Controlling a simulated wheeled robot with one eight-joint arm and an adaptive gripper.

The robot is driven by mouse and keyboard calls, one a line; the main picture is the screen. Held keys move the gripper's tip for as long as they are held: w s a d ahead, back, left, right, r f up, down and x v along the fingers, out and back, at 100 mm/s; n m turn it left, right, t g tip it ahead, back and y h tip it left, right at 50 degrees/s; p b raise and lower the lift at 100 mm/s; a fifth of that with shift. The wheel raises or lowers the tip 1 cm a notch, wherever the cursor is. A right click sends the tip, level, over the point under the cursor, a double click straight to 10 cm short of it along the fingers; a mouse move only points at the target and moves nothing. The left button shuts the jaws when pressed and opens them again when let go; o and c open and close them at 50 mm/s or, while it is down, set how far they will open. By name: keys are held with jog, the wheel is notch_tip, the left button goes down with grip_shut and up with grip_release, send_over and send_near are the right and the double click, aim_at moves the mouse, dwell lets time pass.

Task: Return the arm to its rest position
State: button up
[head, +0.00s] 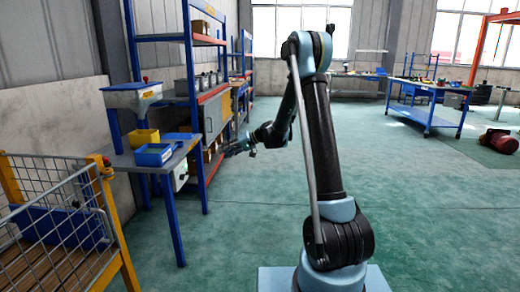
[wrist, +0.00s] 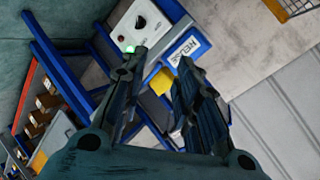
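My arm (head: 322,140) stands in the middle of the head view, with its upper link upright and its forearm bent down to the left. My gripper (head: 238,146) hangs in the air to the right of the blue-legged side table (head: 185,150). In the wrist view my gripper (wrist: 162,60) shows two dark fingers spread apart. Nothing is between them, and the table area shows beyond the gap.
A blue bin (head: 154,154) and a yellow bin (head: 143,138) are on the side table. A blue shelf rack (head: 190,60) stands behind it. A wire cage cart (head: 60,215) is at the left. The green floor (head: 430,200) at the right is largely clear.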

jog(key=s+d+r+m+h, duration=0.1)
jog(key=s+d+r+h, duration=0.2)
jog(key=s+d, duration=0.7)
jog(key=s+d+r+m+h, duration=0.1)
jog(key=s+d+r+h, duration=0.25)
jog(key=s+d, duration=0.65)
jog(key=s+d+f+h, duration=0.2)
jog(key=s+d, duration=0.3)
jog(key=s, duration=0.4)
jog(key=s+d+f+m+h, duration=0.1)
jog(key=s+d+f, duration=0.3)
jog(key=s, duration=0.5)
jog(key=s+d+f+m+h, duration=0.1)
jog(key=s+d+f+h, duration=0.2)
jog(key=s+d, duration=0.3)
jog(key=s, duration=0.3)
jog(key=shift+d+f, duration=0.25)
jog(key=shift+d, duration=0.1)
jog(key=shift+w+f, duration=0.2)
jog(key=shift+w, duration=0.25)
